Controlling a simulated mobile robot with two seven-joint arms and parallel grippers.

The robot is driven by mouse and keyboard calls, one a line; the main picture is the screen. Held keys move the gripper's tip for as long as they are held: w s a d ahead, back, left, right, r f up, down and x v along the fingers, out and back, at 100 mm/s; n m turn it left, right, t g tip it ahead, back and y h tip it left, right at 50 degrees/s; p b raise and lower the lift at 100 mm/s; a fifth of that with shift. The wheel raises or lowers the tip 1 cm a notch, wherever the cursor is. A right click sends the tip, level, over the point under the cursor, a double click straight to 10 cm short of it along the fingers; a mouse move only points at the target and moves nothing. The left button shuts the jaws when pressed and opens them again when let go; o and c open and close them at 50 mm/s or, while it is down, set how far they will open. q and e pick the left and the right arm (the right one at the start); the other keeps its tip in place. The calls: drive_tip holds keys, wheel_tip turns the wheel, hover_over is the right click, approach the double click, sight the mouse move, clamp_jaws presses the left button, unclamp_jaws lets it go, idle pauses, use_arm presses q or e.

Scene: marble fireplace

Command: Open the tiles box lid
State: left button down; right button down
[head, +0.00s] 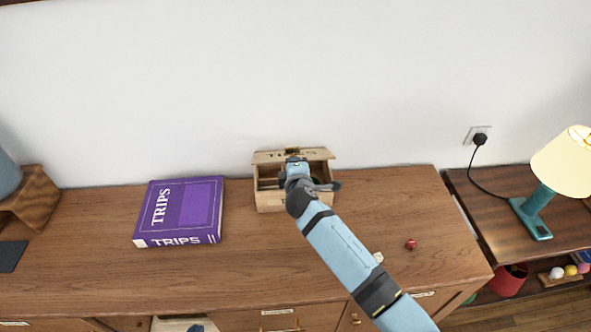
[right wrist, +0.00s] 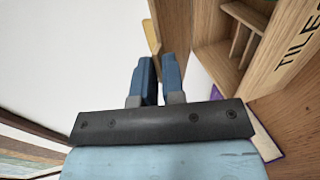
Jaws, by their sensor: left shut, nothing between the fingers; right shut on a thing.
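The wooden tiles box (head: 268,201) stands on the sideboard against the wall, with dividers inside. Its lid (head: 318,154) is raised at the back, above the open box. My right arm reaches in from the lower right, and its gripper (head: 293,160) is at the lid, partly hidden by its own wrist. In the right wrist view, the right gripper (right wrist: 155,82) is shut on the thin wooden lid (right wrist: 151,38), beside the lettered box (right wrist: 290,55). My left gripper (head: 197,328) shows only as a small blue-grey part at the bottom edge, shut and empty, away from the box.
A purple TRIPS book (head: 190,208) lies on the sideboard (head: 105,277) left of the box. A small red object (head: 411,244) lies to the right. A lamp (head: 541,200) stands on the side table. Wood between book and box is clear.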

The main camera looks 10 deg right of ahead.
drive_tip(key=shift+w+r+p, duration=0.3)
drive_tip(key=shift+w+r, duration=0.2)
drive_tip(key=shift+r, duration=0.35)
drive_tip(key=c, duration=1.3)
unclamp_jaws()
drive_tip(key=shift+s, duration=0.1)
drive_tip(key=shift+b+v, duration=0.75)
drive_tip(key=shift+v, duration=6.1)
